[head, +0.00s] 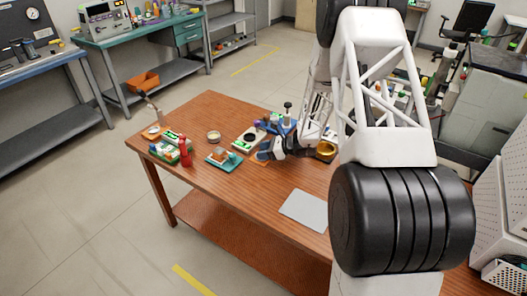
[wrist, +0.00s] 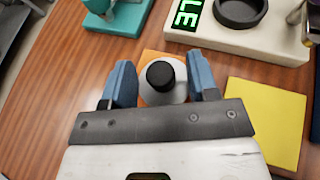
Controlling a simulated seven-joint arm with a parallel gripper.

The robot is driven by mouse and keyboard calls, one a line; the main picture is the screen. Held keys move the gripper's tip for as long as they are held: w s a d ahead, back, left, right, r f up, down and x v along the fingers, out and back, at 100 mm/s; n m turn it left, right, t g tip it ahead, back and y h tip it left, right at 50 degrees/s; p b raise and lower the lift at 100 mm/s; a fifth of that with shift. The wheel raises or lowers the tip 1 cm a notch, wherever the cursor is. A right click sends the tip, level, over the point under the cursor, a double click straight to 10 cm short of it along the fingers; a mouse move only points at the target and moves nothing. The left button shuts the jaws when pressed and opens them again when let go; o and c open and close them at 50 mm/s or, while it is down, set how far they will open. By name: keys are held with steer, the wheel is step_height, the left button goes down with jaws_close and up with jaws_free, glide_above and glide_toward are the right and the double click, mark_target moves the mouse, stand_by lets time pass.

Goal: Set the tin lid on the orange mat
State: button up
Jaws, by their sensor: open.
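The tin lid (wrist: 163,91), a pale round piece with a black knob, sits over the orange mat (wrist: 150,56) in the wrist view and appears to rest on it. My gripper (wrist: 160,65) is open, with one blue finger on each side of the lid and a gap showing on both sides. In the head view my gripper (head: 266,151) is low over the table, by a small visible part of the orange mat (head: 260,160). The lid cannot be made out there.
A cream panel with a green lit sign (wrist: 235,38) and a dark ring lies just beyond the mat. A yellow mat (wrist: 264,122) lies to the right. A grey plate (head: 304,210) lies on the wooden table (head: 240,190).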

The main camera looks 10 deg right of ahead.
steer(key=shift+r, duration=0.1)
steer(key=shift+r, duration=0.1)
steer(key=v, duration=1.2)
steer(key=shift+s, duration=0.1)
stand_by(0.5)
steer(key=s+a+r+n+g+h, duration=0.2)
steer(key=s+a+r+n, duration=0.3)
steer(key=s+r, duration=0.45)
steer(key=s+a+r+n+g+h, duration=0.25)
steer(key=s+a+r+n, duration=0.3)
steer(key=s+r, duration=0.45)
steer(key=s+r+n+t+h, duration=0.1)
steer(key=s+r+n+h, duration=0.3)
steer(key=s, duration=0.9)
steer(key=s+r+n+t+h, duration=0.1)
steer(key=s+r+n+h, duration=0.3)
steer(key=s, duration=0.9)
step_height(320, 180, up, 3)
steer(key=n, duration=0.3)
steer(key=shift+s+d+n, duration=0.2)
steer(key=shift+d+n, duration=0.1)
steer(key=shift+n, duration=0.05)
